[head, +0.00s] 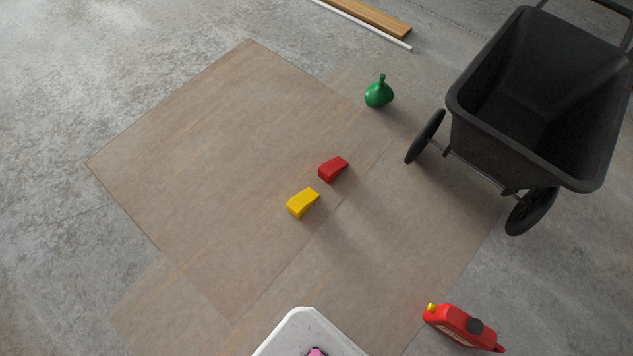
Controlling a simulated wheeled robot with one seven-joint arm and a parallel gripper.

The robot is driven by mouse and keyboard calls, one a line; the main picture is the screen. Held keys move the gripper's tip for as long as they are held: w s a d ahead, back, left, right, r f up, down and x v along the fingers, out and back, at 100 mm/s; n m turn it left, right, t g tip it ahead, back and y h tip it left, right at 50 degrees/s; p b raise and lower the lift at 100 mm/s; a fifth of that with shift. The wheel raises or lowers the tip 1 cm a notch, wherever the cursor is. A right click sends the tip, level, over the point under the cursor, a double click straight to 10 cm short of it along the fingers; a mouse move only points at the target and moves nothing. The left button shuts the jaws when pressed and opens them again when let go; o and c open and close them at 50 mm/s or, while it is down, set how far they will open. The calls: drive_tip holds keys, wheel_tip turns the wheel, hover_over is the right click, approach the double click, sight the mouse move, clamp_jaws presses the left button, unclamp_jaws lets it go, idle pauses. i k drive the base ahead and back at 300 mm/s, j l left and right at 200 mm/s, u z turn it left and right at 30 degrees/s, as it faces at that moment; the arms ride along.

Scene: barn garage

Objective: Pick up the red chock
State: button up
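The red chock (333,169) is a small wedge-like block lying on the brown floor sheet (210,150), near the middle of the head view. A yellow chock (302,203) of similar shape lies just below and to the left of it, with a small gap between them. Nothing covers the red chock. My gripper does not show in this view.
A black wheeled cart (480,150) stands at the right. A green rounded object (379,93) sits above the chocks. A red can (462,328) lies at the lower right. Wooden boards (370,17) lie at the top. The sheet left of the chocks is clear.

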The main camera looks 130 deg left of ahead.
sight(330, 170)
drive_tip(key=k+l+u, duration=0.15)
drive_tip(key=u, duration=4.35)
